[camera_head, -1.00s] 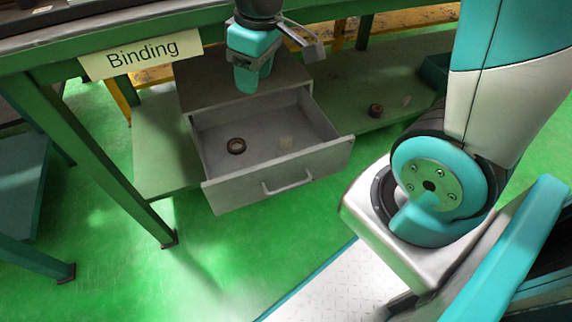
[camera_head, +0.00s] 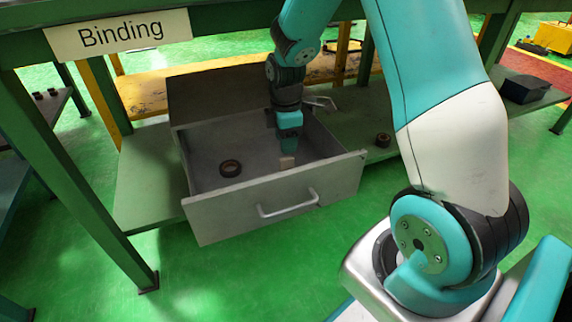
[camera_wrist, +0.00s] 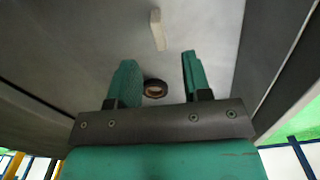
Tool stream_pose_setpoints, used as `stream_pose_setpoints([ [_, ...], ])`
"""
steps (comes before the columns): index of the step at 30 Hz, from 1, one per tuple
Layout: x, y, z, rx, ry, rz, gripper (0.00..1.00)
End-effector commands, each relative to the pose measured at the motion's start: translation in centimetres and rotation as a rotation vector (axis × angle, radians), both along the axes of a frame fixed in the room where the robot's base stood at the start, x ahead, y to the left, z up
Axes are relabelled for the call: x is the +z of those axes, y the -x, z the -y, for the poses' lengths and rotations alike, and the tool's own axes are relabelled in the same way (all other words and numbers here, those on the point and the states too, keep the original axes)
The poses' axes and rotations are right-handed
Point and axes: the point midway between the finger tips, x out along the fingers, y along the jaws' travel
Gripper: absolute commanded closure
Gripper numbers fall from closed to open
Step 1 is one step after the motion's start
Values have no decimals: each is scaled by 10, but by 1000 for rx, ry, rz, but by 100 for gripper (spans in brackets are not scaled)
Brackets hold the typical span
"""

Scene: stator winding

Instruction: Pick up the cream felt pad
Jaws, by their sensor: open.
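The cream felt pad (camera_head: 287,162) is a small pale block in the open grey drawer (camera_head: 250,198), right of the drawer's middle. In the wrist view the pad (camera_wrist: 157,30) is a narrow upright strip beyond the fingertips, apart from both. My gripper (camera_head: 289,149) points down into the drawer just above the pad and hides part of it in the head view. In the wrist view my gripper's (camera_wrist: 158,62) two teal fingers are spread, with nothing held between them.
A dark brown ring (camera_head: 231,168) lies in the drawer left of the pad; it also shows in the wrist view (camera_wrist: 155,88). Drawer walls surround the gripper. Another dark ring (camera_head: 383,140) sits on the green shelf. A Binding sign (camera_head: 120,34) hangs on the table edge.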

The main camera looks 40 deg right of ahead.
Motion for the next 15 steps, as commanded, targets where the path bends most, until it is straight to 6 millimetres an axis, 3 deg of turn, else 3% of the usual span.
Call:
stream_pose_setpoints([
  [15, -55, 0, 2, 54, -7, -8, 55],
])
